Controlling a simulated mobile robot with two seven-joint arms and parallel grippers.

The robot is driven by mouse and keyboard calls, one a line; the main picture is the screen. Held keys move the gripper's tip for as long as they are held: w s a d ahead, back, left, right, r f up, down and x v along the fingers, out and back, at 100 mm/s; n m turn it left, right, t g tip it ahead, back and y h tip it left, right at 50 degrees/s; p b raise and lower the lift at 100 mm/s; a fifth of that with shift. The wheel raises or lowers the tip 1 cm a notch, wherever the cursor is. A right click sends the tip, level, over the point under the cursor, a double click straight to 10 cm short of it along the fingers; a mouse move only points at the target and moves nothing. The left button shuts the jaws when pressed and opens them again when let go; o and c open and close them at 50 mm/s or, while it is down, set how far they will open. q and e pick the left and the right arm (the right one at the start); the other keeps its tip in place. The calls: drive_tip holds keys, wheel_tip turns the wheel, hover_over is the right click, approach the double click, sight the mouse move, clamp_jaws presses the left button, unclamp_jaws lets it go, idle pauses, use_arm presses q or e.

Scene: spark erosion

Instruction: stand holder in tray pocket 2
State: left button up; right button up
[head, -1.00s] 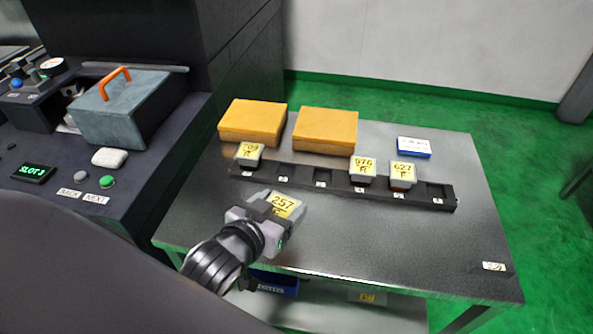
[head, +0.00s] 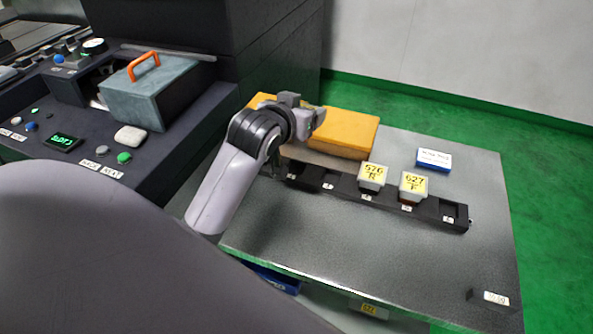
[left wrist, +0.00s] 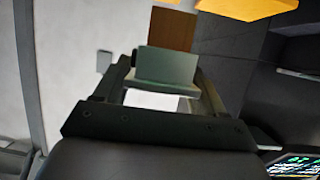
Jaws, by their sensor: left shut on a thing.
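My left gripper (head: 306,114) is raised above the back left of the table, in front of the orange boxes. In the left wrist view the gripper (left wrist: 160,90) is shut on a grey-green holder (left wrist: 167,66), with a brown block (left wrist: 172,28) just beyond it. The holder's label is turned out of sight. The black tray (head: 385,201) lies below and to the right of the gripper. Pocket 2 (head: 297,169) and pocket 3 (head: 328,180) look empty; the arm hides the tray's left end. My right gripper is out of view.
Two yellow-labelled holders stand in the tray, one (head: 373,176) in pocket 4 and the 627 holder (head: 412,187) in pocket 5. An orange box (head: 345,134) and a blue-white box (head: 434,160) stand behind. The machine console (head: 60,165) is left.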

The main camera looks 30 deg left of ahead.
use_arm(q)
drive_tip(key=w+a+r, duration=0.3)
drive_tip(key=r, duration=0.2)
drive_tip(key=shift+n, duration=0.3)
wheel_tip(320, 180, down, 19)
drive_tip(key=shift+a+f+b, duration=0.1)
drive_tip(key=shift+f+b, duration=0.1)
drive_tip(key=shift+b, duration=0.65)
drive_tip(key=shift+f, duration=0.1)
drive_tip(key=o, duration=1.6)
drive_tip(key=shift+s+f, duration=0.1)
drive_tip(key=shift+f, duration=0.05)
drive_tip(key=shift+c, duration=0.2)
drive_tip(key=shift+r, duration=0.2)
drive_tip(key=shift+s, duration=0.25)
drive_tip(key=v, duration=1.1)
drive_tip(key=shift+d+r+p, duration=0.2)
drive_tip(key=shift+d+p, duration=0.1)
